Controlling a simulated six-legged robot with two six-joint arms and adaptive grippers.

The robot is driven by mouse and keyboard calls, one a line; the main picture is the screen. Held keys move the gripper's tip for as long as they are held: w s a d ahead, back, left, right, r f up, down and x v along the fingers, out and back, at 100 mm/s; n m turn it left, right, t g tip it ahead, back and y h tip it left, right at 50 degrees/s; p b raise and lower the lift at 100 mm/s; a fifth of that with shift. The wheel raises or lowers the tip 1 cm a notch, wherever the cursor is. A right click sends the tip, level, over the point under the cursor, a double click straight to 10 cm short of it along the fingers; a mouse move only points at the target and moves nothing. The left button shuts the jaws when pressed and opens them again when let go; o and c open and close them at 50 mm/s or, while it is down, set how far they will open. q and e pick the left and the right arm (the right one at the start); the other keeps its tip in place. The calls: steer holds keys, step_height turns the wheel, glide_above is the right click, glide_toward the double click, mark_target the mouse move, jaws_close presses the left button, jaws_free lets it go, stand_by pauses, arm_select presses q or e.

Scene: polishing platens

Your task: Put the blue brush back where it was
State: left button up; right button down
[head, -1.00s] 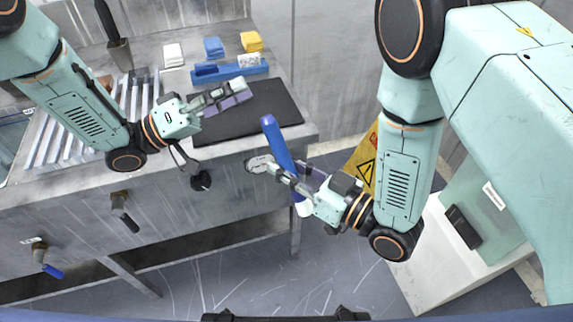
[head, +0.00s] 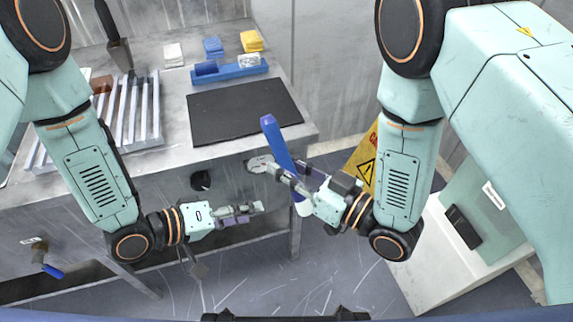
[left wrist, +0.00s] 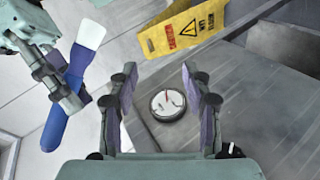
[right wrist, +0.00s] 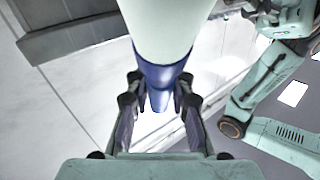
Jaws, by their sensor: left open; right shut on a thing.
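The blue brush (head: 277,141) is in my right gripper (head: 288,170), held tilted off the bench's front right corner, blue handle up and pale end down. In the right wrist view, the brush's pale end (right wrist: 165,28) is close to the camera and its blue part lies between the fingers (right wrist: 158,92). My left gripper (head: 259,208) is open and empty, low in front of the bench and left of the brush's pale end. The left wrist view shows its open fingers (left wrist: 165,82), with the brush (left wrist: 72,75) and right gripper off to the left.
The bench (head: 170,115) holds a dark mat (head: 245,112), a blue tray (head: 240,72), a slatted metal rack (head: 137,120) and folded cloths. A round gauge (left wrist: 168,104) is on the bench front. A yellow caution sign (head: 363,160) stands right.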

arm_select(q)
steer(key=s+a+f+m+g+y, duration=0.3)
steer(key=s+a+f+y, duration=0.45)
steer(key=a+f, duration=0.2)
steer(key=s+a+n+g+y, duration=0.1)
steer(key=s+a+g+y, duration=0.2)
steer(key=s, duration=1)
steer(key=shift+s+a, duration=0.25)
steer(key=shift+a, duration=0.6)
arm_select(e)
steer(key=shift+s+d+f, duration=0.2)
steer(key=shift+s+f, duration=0.2)
steer(key=shift+s, duration=0.35)
steer(key=d+r+m+t+h, duration=0.2)
steer(key=d, duration=0.6)
steer(key=d+r+m+t+h, duration=0.2)
steer(key=d+t+h, duration=0.1)
steer(key=d, duration=0.6)
steer(key=shift+d+m+h, duration=0.15)
steer(key=shift+m+h, duration=0.15)
steer(key=shift+m, duration=0.1)
